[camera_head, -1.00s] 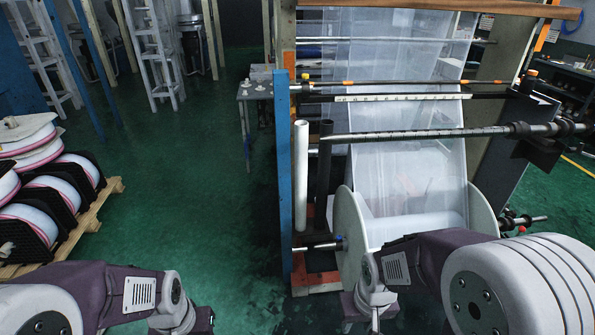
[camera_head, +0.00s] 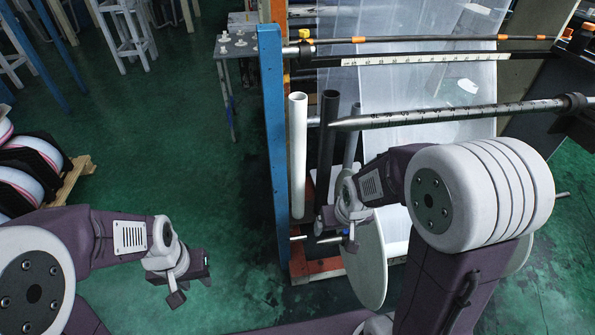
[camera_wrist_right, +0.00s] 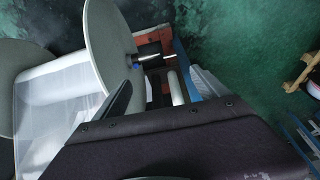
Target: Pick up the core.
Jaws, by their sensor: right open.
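A white tube (camera_head: 297,155) stands upright by the blue post at the left end of the machine. A black tube (camera_head: 327,148) stands beside it, and a grey tube (camera_head: 350,140) is partly hidden behind my right arm. I cannot tell which tube is the core. My right gripper (camera_head: 350,238) is open, low and just right of the tubes; I see nothing between its jaws. In the right wrist view a dark finger (camera_wrist_right: 115,105) and a pale tube end (camera_wrist_right: 176,88) show apart. My left gripper (camera_head: 191,290) hangs over the floor, well left of the tubes; its jaw gap is unclear.
The blue post (camera_head: 272,120) stands close left of the tubes. A metal winding shaft (camera_head: 440,114) juts across at the right. A large pale roll disc (camera_head: 368,262) sits below my right wrist. A small table (camera_head: 238,48) stands behind.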

